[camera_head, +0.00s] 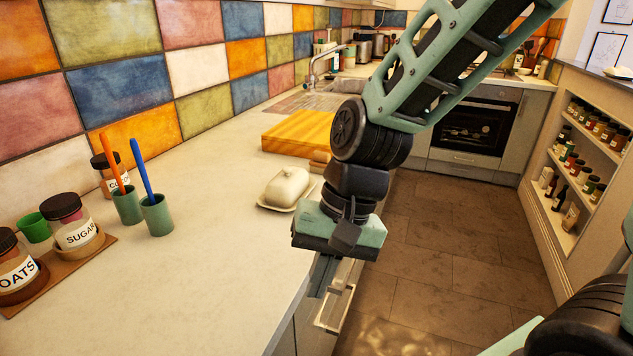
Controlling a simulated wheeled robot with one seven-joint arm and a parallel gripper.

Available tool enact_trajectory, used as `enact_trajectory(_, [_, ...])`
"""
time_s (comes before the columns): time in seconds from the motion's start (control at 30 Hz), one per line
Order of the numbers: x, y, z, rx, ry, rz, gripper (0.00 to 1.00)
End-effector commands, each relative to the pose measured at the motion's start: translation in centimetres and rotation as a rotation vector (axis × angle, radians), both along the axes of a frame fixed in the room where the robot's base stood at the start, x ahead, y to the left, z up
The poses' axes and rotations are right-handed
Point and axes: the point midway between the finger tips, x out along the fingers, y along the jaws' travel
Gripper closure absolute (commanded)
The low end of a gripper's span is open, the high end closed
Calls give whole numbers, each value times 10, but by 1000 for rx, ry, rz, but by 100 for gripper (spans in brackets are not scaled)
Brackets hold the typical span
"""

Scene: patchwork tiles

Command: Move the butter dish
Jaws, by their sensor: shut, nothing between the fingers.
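The butter dish (286,187) is cream-white with a domed, knobbed lid on a shallow plate. It stands upright on the pale counter, near the counter's front edge. My gripper (325,276) is to the right of the dish and nearer to the camera, pointing down at the counter's front edge. Its fingers are shut and empty, apart from the dish. My wrist partly covers the area just right of the dish.
A wooden board (299,131) lies behind the dish. Cups with toothbrushes (156,214), a coffee jar (104,172), a sugar jar (76,228) and an oats jar (17,272) stand at left. The counter (215,285) is clear in front. A drawer handle (335,310) sticks out below my gripper.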

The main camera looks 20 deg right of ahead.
Motion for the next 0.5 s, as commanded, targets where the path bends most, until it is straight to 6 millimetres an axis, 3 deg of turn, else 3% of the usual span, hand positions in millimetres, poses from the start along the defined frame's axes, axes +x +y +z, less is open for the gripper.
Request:
enact_trajectory(0.03, [23, -10, 9, 45, 50, -190, 100])
enact_trajectory(0.17, [78, -39, 18, 173, 174, -665, 100])
enact_trajectory(0.3, [135, -93, 26, 326, 303, -1157, 100])
enact_trajectory(0.5, [184, -171, 29, 518, 436, -1658, 100])
